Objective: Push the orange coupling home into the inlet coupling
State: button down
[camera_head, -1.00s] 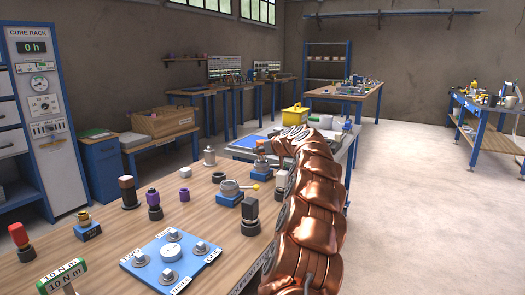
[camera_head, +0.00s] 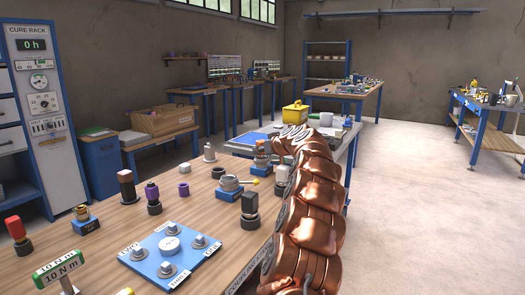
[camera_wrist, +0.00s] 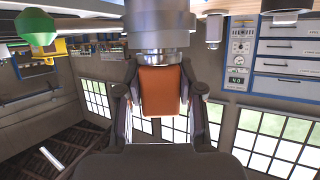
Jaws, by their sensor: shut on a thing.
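The orange coupling (camera_wrist: 160,90) is held between the two fingers of my gripper (camera_wrist: 161,105) in the wrist view. Its upper end in that picture meets a wide grey metal cylinder (camera_wrist: 158,40), which looks like the inlet coupling. No clear gap shows between them, but how deep the coupling sits is hidden. In the head view my copper-coloured arm covers most of the gripper. A small orange-red part (camera_head: 261,143) shows beside the arm's end, above a blue-based block (camera_head: 261,169) on the bench.
The wooden bench (camera_head: 120,215) carries a blue plate with several posts (camera_head: 168,268), a valve-like part with a yellow-tipped lever (camera_head: 229,183), a dark block on a round base (camera_head: 249,208) close to my arm, and a red-topped part (camera_head: 15,228). Open floor (camera_head: 430,200) lies to the right.

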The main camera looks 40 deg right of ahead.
jog(key=shift+f, duration=0.2)
jog(key=c, duration=0.7)
grip_release()
jog(key=shift+o, duration=0.2)
jog(key=shift+r, duration=0.1)
jog(key=shift+d+r, duration=0.1)
jog(key=shift+r, duration=4.75)
jog(key=shift+r, duration=0.1)
